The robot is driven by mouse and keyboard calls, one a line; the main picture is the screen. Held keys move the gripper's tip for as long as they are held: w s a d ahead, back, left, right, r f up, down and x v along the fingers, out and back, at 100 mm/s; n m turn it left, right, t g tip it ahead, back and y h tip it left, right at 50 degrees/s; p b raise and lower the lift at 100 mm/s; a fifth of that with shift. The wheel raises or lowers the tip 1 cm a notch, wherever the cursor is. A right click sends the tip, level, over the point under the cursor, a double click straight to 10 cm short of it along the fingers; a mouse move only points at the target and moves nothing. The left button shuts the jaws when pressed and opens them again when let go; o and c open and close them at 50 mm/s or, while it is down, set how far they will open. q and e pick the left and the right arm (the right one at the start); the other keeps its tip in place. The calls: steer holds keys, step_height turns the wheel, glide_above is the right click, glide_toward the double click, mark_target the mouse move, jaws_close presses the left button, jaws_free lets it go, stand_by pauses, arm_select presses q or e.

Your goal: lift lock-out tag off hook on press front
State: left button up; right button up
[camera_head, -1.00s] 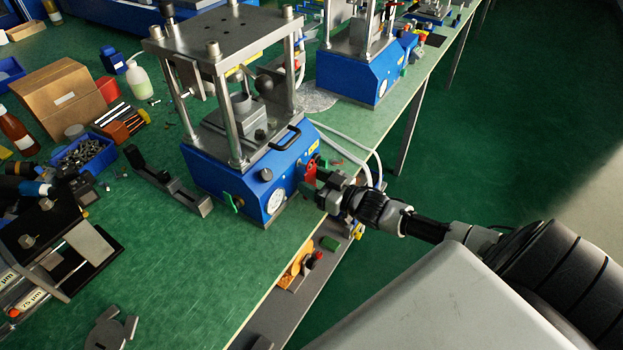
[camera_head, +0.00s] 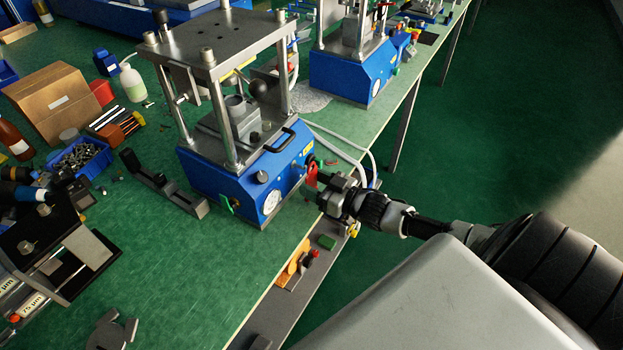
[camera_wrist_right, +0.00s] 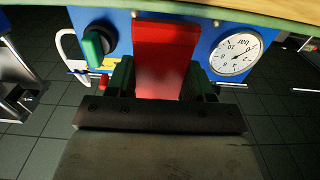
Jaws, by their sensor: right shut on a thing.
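The red lock-out tag (camera_head: 312,172) is at the blue front of the press (camera_head: 262,180). In the right wrist view the tag (camera_wrist_right: 165,55) sits between the two dark green fingers of my right gripper (camera_wrist_right: 163,82), which is shut on it. The right gripper (camera_head: 322,181) reaches the press front from the right in the head view. The hook is hidden, so I cannot tell whether the tag still hangs on it. A green knob (camera_wrist_right: 97,45) and a round gauge (camera_wrist_right: 235,52) flank the tag. My left gripper is not in view.
White hoses (camera_head: 345,143) run behind the gripper at the press side. A second press (camera_head: 352,75) stands farther back. A lower shelf (camera_head: 285,300) with small parts lies under the bench edge. Green bench (camera_head: 190,270) is clear in front of the press.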

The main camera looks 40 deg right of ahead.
mark_target(312, 181)
steer(key=shift+r+p+v, duration=0.2)
steer(key=shift+p+v, duration=0.35)
steer(key=shift+v, duration=0.3)
steer(key=shift+r+p+v, duration=0.2)
steer(key=shift+p+v, duration=0.35)
steer(key=shift+v, duration=0.3)
